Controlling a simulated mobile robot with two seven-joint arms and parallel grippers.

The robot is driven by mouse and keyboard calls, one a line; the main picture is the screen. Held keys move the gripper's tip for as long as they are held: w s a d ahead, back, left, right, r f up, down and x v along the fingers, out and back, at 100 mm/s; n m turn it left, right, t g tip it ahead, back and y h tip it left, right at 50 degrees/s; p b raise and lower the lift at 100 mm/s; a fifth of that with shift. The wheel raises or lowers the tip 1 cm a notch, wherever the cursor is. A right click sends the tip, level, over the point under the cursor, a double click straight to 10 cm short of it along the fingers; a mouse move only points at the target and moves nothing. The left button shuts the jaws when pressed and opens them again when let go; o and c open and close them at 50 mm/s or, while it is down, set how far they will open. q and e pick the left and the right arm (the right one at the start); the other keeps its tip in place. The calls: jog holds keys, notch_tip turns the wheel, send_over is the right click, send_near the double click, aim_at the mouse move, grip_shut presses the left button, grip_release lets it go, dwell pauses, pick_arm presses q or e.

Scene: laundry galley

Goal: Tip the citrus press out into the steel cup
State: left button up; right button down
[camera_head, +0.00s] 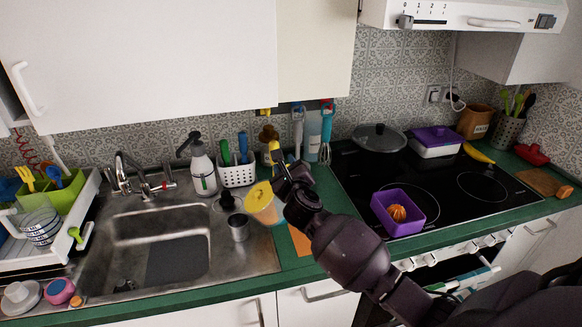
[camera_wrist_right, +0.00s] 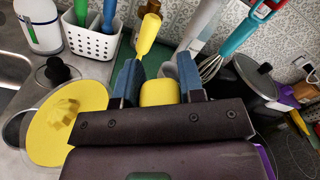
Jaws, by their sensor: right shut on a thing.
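The citrus press (camera_head: 262,206) has a yellow top and a pale, see-through lower part. It is beside the sink, close above the steel cup (camera_head: 238,229), which stands upright on the sink's steel edge. In the right wrist view its yellow top with a ridged cone (camera_wrist_right: 50,130) shows on the left. My right gripper (camera_wrist_right: 158,88) is shut on a yellow part of the press between its fingers; it also shows in the head view (camera_head: 284,180). I cannot tell the press's exact tilt or its contents. The inside of the cup is hard to see. My left gripper is not in view.
A soap bottle (camera_head: 202,170) and a white utensil basket (camera_head: 236,172) stand behind the cup. The sink (camera_head: 165,258) lies to the left. A black hob (camera_head: 455,200) with a purple container (camera_head: 418,215) lies to the right. An orange mat (camera_head: 299,241) lies near my right arm.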

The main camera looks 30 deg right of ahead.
jog(key=shift+w+a+r+n, duration=0.2)
jog(key=shift+a+r+n, duration=0.5)
jog(key=shift+w+a+n, duration=0.25)
jog(key=shift+a+n, duration=0.55)
jog(key=shift+a, duration=0.05)
jog(key=shift+w+a+r+n, duration=0.2)
jog(key=shift+a+r+n, duration=0.15)
jog(key=shift+a+n, duration=0.25)
jog(key=shift+w+a+r+n, duration=0.2)
jog(key=shift+a+r+n, duration=0.2)
jog(key=shift+a, duration=0.25)
jog(key=shift+w+a+r+n, duration=0.2)
jog(key=shift+a+r+n, duration=0.1)
jog(key=shift+a+n, duration=0.3)
jog(key=shift+a+r, duration=0.1)
jog(key=shift+a, duration=0.25)
jog(key=shift+w+a+r+n, duration=0.15)
jog(key=shift+w+a+n, duration=0.1)
jog(key=shift+a+n, duration=0.5)
jog(key=shift+w+a+r+n, duration=0.15)
jog(key=shift+w+a+n, duration=0.25)
jog(key=shift+a, duration=0.45)
jog(key=shift+w+a+r+n, duration=0.15)
jog(key=shift+a+n, duration=0.6)
jog(key=shift+a, duration=0.05)
